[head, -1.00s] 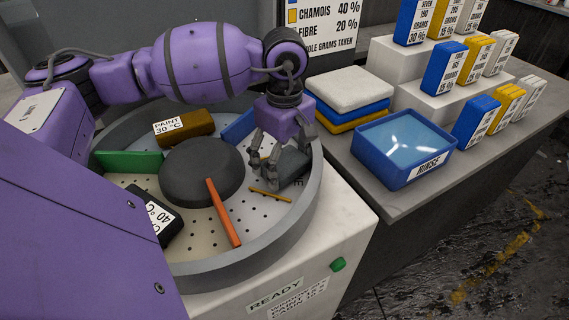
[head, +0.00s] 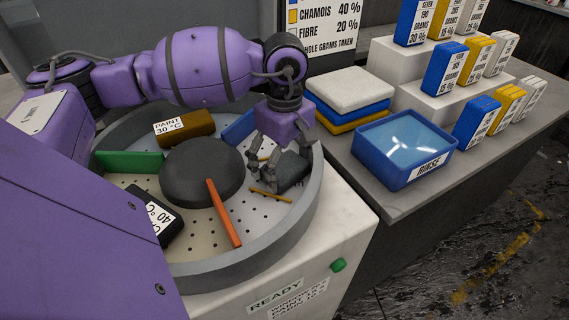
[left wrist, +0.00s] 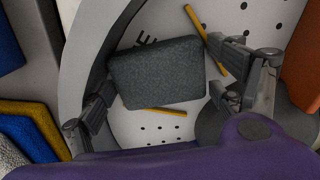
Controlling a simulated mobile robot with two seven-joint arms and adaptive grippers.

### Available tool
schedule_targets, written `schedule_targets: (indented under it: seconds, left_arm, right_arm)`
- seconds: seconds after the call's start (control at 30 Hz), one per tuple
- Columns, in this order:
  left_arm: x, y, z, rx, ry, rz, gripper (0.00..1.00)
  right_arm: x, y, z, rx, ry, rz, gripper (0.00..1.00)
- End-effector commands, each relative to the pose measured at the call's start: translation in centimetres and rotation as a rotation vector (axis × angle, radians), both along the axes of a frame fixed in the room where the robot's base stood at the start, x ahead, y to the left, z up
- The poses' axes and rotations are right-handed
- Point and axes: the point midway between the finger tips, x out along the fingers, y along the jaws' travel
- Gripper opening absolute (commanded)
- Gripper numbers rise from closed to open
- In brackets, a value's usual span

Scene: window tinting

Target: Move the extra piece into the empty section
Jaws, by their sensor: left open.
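My left gripper (head: 282,168) is open over the right part of a round grey tub (head: 308,220). Its fingers stand on either side of a dark grey block (head: 294,172), also seen in the left wrist view (left wrist: 158,72). The block lies on the perforated floor between two thin yellow bars. In the wrist view the left finger is close to it and the right finger has a gap. A brown block labelled PAINT 30 °C (head: 184,126) and a black block marked 40 °C (head: 152,216) lie in other sections. My right gripper is not in view.
Green (head: 130,162), blue (head: 238,127) and orange (head: 224,213) dividers surround a raised dark hub (head: 202,172). The tub wall rises near my gripper. To the right are stacked cloths (head: 348,90), a blue RINSE basin (head: 404,148) and several labelled boxes.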

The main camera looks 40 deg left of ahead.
Motion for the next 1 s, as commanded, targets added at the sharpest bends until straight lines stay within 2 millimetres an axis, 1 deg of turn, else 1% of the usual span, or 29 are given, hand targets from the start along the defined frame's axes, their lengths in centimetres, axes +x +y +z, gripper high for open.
schedule_targets:
  seconds: [0.3, 0.4, 0.5, 0.6, 0.7, 1.0]
  left_arm:
    - [0.1, 0.0, 6.7, 0.000, -0.006, 0.000, 0.85]
    - [0.1, 0.0, 8.7, 0.000, -0.005, -0.001, 0.85]
    - [0.1, 0.0, 10.2, 0.000, -0.004, 0.000, 0.85]
    - [0.1, 0.0, 11.1, -0.001, -0.004, 0.000, 0.85]
    - [0.0, 0.0, 11.6, 0.001, -0.001, 0.000, 0.85]
    - [0.0, 0.0, 11.6, 0.000, -0.001, 0.000, 0.85]
  right_arm:
    - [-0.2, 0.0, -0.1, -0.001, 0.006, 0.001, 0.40]
    - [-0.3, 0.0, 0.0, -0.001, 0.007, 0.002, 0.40]
    - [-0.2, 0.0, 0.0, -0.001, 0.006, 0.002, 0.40]
    - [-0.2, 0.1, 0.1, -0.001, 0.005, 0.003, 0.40]
    - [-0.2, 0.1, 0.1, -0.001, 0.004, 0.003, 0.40]
    - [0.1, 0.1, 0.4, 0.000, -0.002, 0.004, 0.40]
